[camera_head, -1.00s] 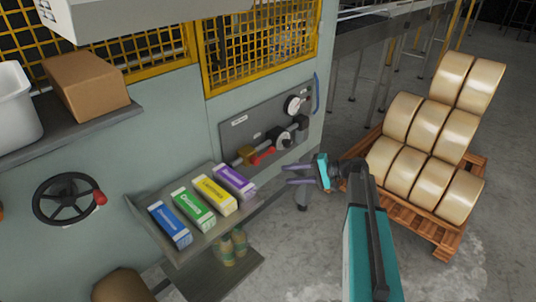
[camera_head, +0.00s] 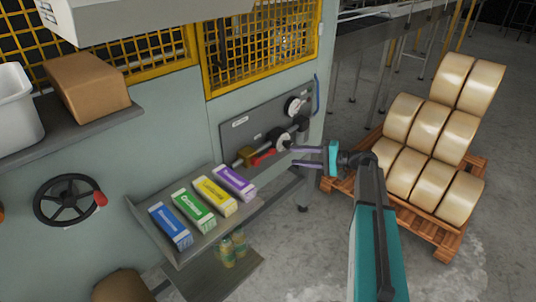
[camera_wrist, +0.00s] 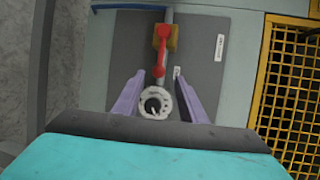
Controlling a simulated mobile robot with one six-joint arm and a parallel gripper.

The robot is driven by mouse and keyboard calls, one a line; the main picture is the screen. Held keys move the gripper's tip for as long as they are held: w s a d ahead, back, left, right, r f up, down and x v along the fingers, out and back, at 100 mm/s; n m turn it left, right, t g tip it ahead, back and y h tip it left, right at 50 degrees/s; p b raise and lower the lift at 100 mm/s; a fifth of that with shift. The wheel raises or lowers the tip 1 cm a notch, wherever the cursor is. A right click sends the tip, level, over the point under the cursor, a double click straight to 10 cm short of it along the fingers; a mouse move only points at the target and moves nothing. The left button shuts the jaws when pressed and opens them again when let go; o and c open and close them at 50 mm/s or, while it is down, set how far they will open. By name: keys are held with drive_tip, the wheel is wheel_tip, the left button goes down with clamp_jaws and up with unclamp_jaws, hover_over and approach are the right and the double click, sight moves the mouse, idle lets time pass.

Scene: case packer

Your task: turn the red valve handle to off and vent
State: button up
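The red valve handle (camera_head: 264,156) is on the grey panel, at a yellow valve body (camera_head: 244,155). In the wrist view the handle (camera_wrist: 161,52) runs from the yellow body (camera_wrist: 173,42) along the grey pipe, roughly in line with it. My gripper (camera_head: 292,156) is in front of the panel, to the right of the handle. In the wrist view its purple fingers (camera_wrist: 162,76) are spread wide, with nothing held. A round white-rimmed fitting (camera_wrist: 157,103) shows between them, and the handle's near end lies around the fingertips. Contact cannot be told.
A pressure gauge (camera_head: 293,106) and a blue hose (camera_head: 316,93) are on the panel's right. A sloped shelf (camera_head: 273,203) with several coloured cartons stands below left. A pallet (camera_head: 397,213) of rolls is to the right. Yellow mesh (camera_head: 262,50) is above.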

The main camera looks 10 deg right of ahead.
sight(271, 154)
drive_tip(key=p+x, duration=0.2)
drive_tip(key=x, duration=1)
drive_tip(key=shift+w+a+f+p, duration=0.1)
drive_tip(key=shift+f+p, duration=0.05)
drive_tip(key=shift+p, duration=0.2)
drive_tip(key=shift+c, duration=0.3)
